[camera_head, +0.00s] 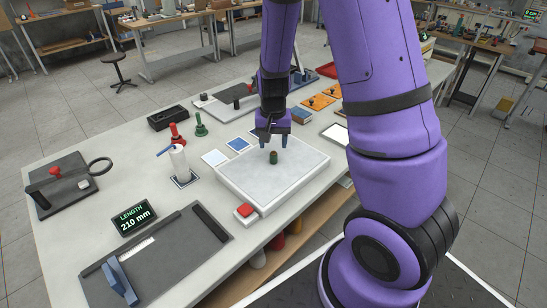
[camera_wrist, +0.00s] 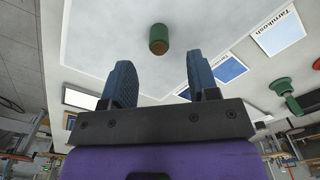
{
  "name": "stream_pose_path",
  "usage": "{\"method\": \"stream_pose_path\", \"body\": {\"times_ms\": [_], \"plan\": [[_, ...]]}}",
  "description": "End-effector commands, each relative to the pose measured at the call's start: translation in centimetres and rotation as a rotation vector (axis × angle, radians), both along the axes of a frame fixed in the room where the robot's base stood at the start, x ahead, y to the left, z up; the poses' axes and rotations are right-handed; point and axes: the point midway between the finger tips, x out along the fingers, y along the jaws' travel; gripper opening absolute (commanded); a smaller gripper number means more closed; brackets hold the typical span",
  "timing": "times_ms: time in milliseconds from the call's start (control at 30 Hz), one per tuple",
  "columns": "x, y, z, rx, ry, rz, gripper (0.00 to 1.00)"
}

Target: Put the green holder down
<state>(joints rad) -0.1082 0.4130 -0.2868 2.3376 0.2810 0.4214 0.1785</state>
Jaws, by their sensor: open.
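A small green cylinder with a brownish top, which I take as the green holder (camera_head: 273,158), stands upright on the white slab (camera_head: 250,184). My gripper (camera_head: 276,142) is open just above it, fingers pointing down. In the wrist view the green holder (camera_wrist: 159,40) lies beyond and roughly between the two spread fingertips (camera_wrist: 160,66), apart from both. Nothing is held. A taller green piece with a knob (camera_head: 201,125) stands on the table left of the slab, beside a similar red one (camera_head: 177,136).
Left of the slab are a white card (camera_head: 214,157), a blue card (camera_head: 238,144) and a white cylinder (camera_head: 180,161) on a small base. A red button (camera_head: 245,210) sits at the slab's near corner. A length display (camera_head: 134,216) reads 210 mm. The slab around the holder is clear.

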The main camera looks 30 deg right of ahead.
Motion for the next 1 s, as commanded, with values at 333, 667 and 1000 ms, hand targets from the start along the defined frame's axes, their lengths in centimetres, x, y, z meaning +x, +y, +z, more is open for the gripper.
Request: {"method": "stream_pose_path", "body": {"times_ms": [333, 667, 1000], "plan": [[0.0, -0.2, -4.0, 0.001, 0.003, -0.002, 0.54], [0.0, -0.2, -5.1, 0.000, 0.000, -0.002, 0.54], [0.0, -0.1, -5.1, 0.000, 0.000, -0.001, 0.02]]}}
